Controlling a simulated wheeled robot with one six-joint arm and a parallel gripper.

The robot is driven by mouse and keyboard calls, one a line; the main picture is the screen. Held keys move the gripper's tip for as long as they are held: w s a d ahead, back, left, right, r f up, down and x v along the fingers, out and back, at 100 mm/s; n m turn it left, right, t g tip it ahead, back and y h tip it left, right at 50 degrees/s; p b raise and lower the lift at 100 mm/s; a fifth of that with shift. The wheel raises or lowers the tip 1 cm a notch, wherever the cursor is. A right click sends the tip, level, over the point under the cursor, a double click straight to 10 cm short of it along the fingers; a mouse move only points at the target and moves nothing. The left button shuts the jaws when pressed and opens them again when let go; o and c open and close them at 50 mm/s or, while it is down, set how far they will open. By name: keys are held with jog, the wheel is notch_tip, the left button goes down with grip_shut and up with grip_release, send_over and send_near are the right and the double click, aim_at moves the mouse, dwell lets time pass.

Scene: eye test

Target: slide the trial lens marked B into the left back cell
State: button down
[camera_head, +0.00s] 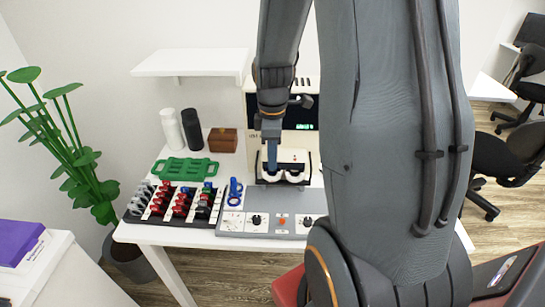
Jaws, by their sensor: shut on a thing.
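My gripper (272,145) points straight down over the white trial frame (297,177), which stands at the front of the machine. A narrow blue part shows at the gripper's end and reaches down to the back of the frame, left of its middle. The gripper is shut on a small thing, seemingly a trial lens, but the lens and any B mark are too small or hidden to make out. I cannot tell whether it is inside a cell. The frame has two round openings in front; its back cells are mostly hidden.
A lens rack (175,203) with red, blue, green and grey lenses stands at left. A grey control panel (262,223) is in front. Behind are a green tray (185,168), wooden box (222,140) and two cylinders (191,129).

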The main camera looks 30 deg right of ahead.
jog(key=c, duration=1.8)
grip_release()
jog(key=shift+c, duration=0.2)
jog(key=shift+w+r, duration=0.15)
jog(key=shift+s+r+b, duration=0.15)
jog(key=shift+r+b, duration=0.2)
jog(key=shift+r, duration=1.55)
jog(key=shift+s+r+b, duration=0.1)
jog(key=shift+r+b, duration=0.2)
jog(key=shift+r, duration=1.6)
jog(key=s+a+f+m, duration=0.2)
jog(key=s+a+m, duration=0.1)
jog(key=a+m, duration=0.2)
jog(key=s+a+f+m+t, duration=0.1)
jog(key=s+a+f+m, duration=0.1)
jog(key=s+a+m, duration=0.2)
jog(key=shift+s+a+m, duration=0.15)
jog(key=shift+a+m, duration=0.95)
jog(key=shift+a, duration=0.85)
